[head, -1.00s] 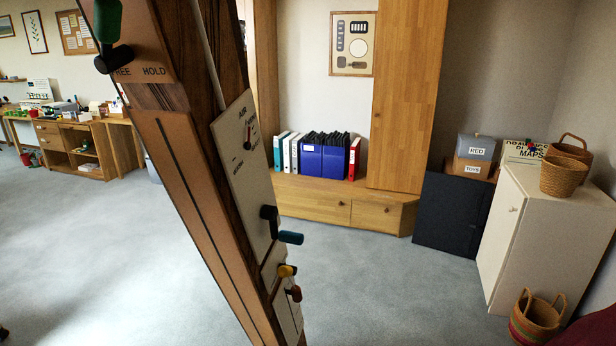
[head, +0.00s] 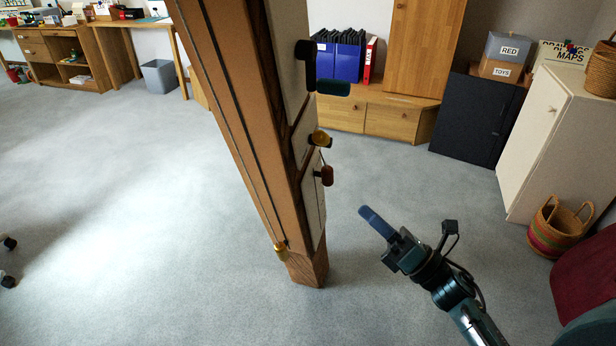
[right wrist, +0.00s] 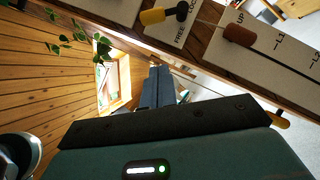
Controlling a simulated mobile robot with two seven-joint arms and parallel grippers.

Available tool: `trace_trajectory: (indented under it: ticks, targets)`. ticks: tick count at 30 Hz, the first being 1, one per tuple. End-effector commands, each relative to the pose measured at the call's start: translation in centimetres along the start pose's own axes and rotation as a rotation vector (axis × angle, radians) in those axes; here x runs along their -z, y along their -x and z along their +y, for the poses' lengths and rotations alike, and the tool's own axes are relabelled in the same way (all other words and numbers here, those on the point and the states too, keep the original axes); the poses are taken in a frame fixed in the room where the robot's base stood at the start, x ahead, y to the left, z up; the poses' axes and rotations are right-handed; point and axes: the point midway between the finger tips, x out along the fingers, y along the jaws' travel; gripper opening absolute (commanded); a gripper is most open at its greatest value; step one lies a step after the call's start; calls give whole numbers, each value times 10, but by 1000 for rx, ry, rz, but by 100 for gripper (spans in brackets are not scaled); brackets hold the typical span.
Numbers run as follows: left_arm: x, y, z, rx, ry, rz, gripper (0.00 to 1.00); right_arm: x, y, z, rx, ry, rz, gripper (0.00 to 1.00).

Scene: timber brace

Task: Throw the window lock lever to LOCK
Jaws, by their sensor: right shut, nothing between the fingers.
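The lock lever with a yellow handle (head: 321,138) sits on the right face of the timber post (head: 250,130). In the right wrist view the yellow handle (right wrist: 152,16) points left from a black hub, beside lettering that reads FREE and, partly hidden, what looks like LOCK. My right gripper (head: 372,217) is shut and empty, to the lower right of the lever and apart from it. Its closed fingers (right wrist: 156,85) also show in the right wrist view, below the yellow handle. My left gripper is out of view.
A brass piece (head: 281,250) hangs low on the post.

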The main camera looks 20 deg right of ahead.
Motion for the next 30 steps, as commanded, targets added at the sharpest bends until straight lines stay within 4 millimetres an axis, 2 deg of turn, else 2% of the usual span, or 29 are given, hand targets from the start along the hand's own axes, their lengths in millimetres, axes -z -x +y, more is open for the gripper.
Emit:
trace_trajectory:
  ticks: [5,18,24,30]
  targets:
    - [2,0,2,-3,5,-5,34,-2,-16,2,-7,7,0,0]
    - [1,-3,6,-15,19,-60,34,-5,-106,3,-5,6,-1,0]
    - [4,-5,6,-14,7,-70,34,-24,-123,2,-3,5,1,0]
    - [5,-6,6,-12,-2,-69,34,-29,-128,1,-2,3,0,0]
